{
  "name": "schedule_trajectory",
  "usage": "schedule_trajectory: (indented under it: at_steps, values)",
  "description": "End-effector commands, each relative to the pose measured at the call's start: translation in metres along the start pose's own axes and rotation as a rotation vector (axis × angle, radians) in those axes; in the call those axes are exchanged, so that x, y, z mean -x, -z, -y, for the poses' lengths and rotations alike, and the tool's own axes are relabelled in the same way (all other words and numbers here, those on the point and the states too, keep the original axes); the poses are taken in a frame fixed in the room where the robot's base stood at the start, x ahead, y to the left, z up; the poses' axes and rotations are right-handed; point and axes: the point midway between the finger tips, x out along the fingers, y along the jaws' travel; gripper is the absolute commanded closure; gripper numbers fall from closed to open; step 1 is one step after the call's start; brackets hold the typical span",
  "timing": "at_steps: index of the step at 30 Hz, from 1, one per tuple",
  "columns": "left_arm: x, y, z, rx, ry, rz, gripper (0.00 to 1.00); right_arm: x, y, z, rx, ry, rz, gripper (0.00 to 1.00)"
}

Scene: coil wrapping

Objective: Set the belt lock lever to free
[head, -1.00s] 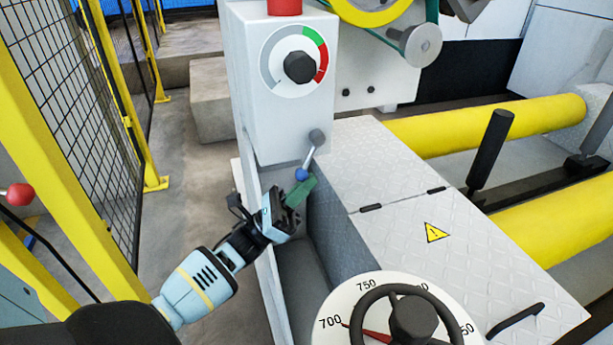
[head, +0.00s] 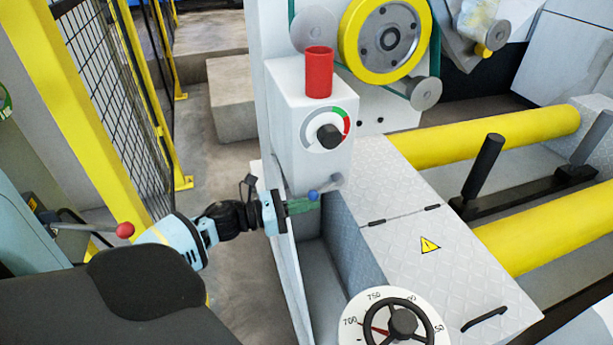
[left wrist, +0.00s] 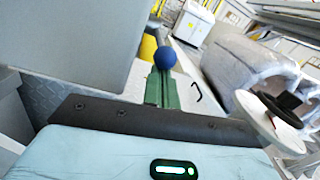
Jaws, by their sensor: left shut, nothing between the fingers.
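A short grey lever with a blue ball knob (head: 313,195) sits on the lower front of the white control box. Its grey hub (head: 336,181) is to the right of the ball, so the lever points left and slightly down. My left gripper (head: 303,205) has green fingers, shut and empty, with their tips at or just below the ball. In the left wrist view the ball (left wrist: 165,57) shows just beyond the tips of the green fingers (left wrist: 162,88). I cannot tell whether they touch. No lever marking is readable. My right gripper is out of view.
The control box (head: 285,120) carries a dial with a black knob (head: 329,136) and a red cylinder (head: 319,72). A diamond-plate cover (head: 440,270) and a handwheel (head: 402,321) lie to the right. A yellow fence (head: 95,120) and a red-knobbed lever (head: 125,230) stand left.

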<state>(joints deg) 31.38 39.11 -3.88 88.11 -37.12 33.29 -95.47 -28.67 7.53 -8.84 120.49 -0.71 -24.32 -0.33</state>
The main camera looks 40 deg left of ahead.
Motion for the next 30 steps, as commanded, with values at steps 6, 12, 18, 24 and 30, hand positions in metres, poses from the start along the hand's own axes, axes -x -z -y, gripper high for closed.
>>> schedule_trajectory:
  at_steps: [6,12,18,24,30]
  values:
    - [0.003,-0.011,0.003,0.004,-0.009,-0.047,1.0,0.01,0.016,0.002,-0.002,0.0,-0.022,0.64]
    - [0.004,-0.014,0.003,0.004,-0.008,-0.046,1.0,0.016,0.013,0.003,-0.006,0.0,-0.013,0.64]
    - [0.005,-0.015,0.003,0.004,-0.008,-0.046,1.0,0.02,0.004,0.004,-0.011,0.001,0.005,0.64]
    - [0.005,-0.015,0.003,0.004,-0.008,-0.045,1.0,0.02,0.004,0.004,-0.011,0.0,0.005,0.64]
    - [0.005,-0.016,0.003,0.003,-0.008,-0.045,1.0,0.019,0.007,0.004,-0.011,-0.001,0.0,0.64]
